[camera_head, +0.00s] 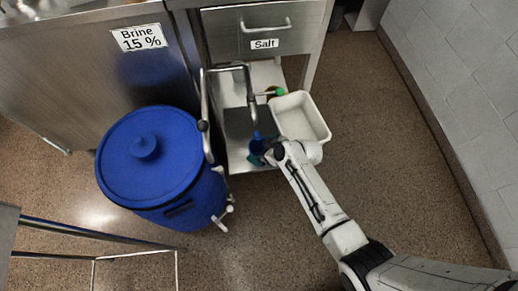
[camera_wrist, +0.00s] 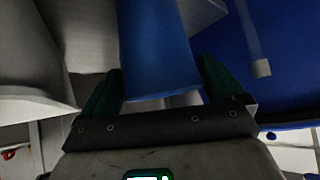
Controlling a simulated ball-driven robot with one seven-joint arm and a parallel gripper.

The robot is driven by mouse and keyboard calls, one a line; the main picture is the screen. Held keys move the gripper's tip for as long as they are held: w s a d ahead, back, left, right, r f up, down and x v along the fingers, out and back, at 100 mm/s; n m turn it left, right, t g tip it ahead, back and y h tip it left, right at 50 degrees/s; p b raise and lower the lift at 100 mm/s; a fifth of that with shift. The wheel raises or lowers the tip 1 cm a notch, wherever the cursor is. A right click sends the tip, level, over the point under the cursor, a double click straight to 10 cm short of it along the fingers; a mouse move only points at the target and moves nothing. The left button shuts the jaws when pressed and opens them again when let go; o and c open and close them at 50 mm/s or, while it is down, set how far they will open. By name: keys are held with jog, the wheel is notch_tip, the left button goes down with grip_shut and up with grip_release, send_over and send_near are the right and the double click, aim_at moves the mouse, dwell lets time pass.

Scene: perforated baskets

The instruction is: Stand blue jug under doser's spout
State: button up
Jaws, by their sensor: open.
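The blue jug (camera_head: 257,143) is on the low metal shelf, below the hanging end of the doser's curved metal spout (camera_head: 253,112). Whether it is exactly under the spout cannot be told. In the wrist view the jug (camera_wrist: 157,50) fills the space between the two teal fingers. My gripper (camera_head: 259,158) is at the jug's near side, with its fingers open on either side of it. A narrow gap seems to show beside the fingers. The jug's base and rim are partly hidden.
A large lidded blue barrel (camera_head: 150,165) stands close on the left. A white tub (camera_head: 301,118) sits right of the jug, with a green-capped item (camera_head: 275,91) behind. A steel cabinet with a Salt drawer (camera_head: 262,32) stands at the back. Floor on the right is clear.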

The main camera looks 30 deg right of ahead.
jog(key=shift+r, duration=0.1)
jog(key=c, duration=0.8)
jog(key=shift+c, duration=0.2)
